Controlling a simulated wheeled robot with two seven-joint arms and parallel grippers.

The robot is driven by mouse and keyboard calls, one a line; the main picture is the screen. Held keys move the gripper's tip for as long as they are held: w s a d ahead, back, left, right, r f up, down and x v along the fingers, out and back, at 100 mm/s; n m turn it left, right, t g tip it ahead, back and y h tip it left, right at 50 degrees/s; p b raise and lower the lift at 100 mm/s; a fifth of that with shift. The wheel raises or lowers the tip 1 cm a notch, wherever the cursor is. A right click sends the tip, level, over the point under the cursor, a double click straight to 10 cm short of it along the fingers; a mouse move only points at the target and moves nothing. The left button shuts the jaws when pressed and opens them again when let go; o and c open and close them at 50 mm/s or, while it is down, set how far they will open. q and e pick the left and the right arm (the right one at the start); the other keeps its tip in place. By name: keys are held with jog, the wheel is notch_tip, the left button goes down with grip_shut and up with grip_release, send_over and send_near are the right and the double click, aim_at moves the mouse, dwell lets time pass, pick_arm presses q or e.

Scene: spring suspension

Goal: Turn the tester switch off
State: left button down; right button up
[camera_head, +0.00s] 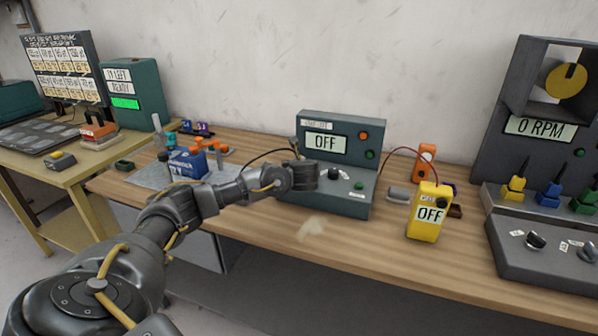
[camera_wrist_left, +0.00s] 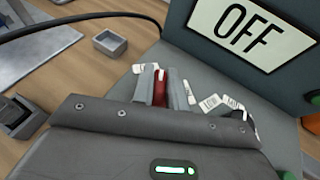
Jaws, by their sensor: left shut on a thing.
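The tester (camera_head: 338,150) is a grey-green bench box in the middle of the head view. Its display (camera_head: 325,142) reads OFF, and the display also reads OFF in the left wrist view (camera_wrist_left: 243,26). My left gripper (camera_head: 303,176) reaches over the left part of its sloped front panel. In the left wrist view my left gripper (camera_wrist_left: 161,92) is shut on a narrow red switch piece (camera_wrist_left: 159,86). Small white labels (camera_wrist_left: 212,103) lie beside it on the panel. The switch's base is hidden by my gripper. My right gripper is not in view.
A black knob (camera_head: 334,173) sits on the panel right of my gripper. A yellow meter (camera_head: 428,212) reading OFF stands to the right. A large machine (camera_head: 540,128) showing 0 RPM is farther right. A blue box (camera_head: 187,164) is to the left. The bench front (camera_head: 300,232) is clear.

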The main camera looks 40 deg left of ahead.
pick_arm(q)
jog(key=shift+d+n+g+y, duration=0.1)
jog(key=shift+n+g+y, duration=0.5)
jog(key=shift+n+g, duration=0.2)
jog(key=shift+n+g+y, duration=0.6)
jog(key=shift+n, duration=0.1)
jog(key=shift+n+g, duration=0.5)
jog(key=shift+g, duration=0.1)
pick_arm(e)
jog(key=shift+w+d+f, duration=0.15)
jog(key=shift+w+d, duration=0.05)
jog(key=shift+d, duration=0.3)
pick_arm(q)
jog(key=shift+y, duration=0.4)
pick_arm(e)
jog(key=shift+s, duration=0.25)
pick_arm(q)
jog(key=c, duration=1.4)
grip_release()
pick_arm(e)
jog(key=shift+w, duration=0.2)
